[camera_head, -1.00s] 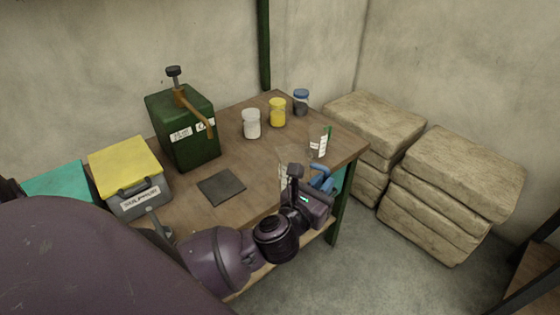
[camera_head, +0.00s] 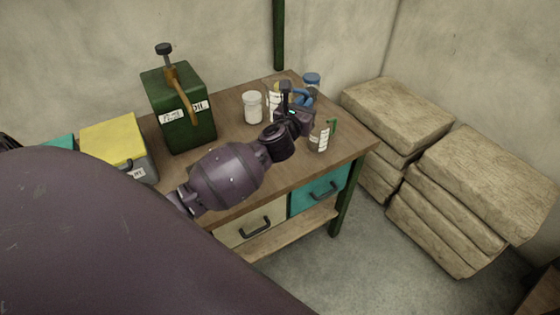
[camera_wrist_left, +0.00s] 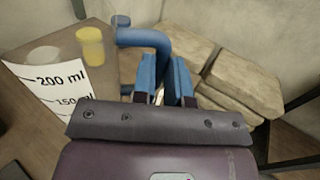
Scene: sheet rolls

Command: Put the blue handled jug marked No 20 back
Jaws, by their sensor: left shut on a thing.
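My left gripper (camera_head: 298,108) is shut on the blue handle (camera_head: 304,98) of a clear jug. In the left wrist view the handle (camera_wrist_left: 143,38) runs down between the two fingers. The jug's white scale (camera_wrist_left: 58,92) shows 200 ml and 150 ml there. In the head view the jug (camera_head: 272,103) is partly hidden by my gripper, over the back right of the table (camera_head: 232,112). I cannot tell whether its base touches the top. No "No 20" mark is readable. My right gripper is not in view.
A green-handled clear jug (camera_head: 323,136) stands near the table's right front. A white jar (camera_head: 252,107), a partly hidden yellow jar and a blue-lidded jar (camera_head: 312,82) stand behind. A green oil can (camera_head: 180,118) and a yellow-lidded box (camera_head: 113,138) are left. Stacked sacks (camera_head: 400,110) stand right.

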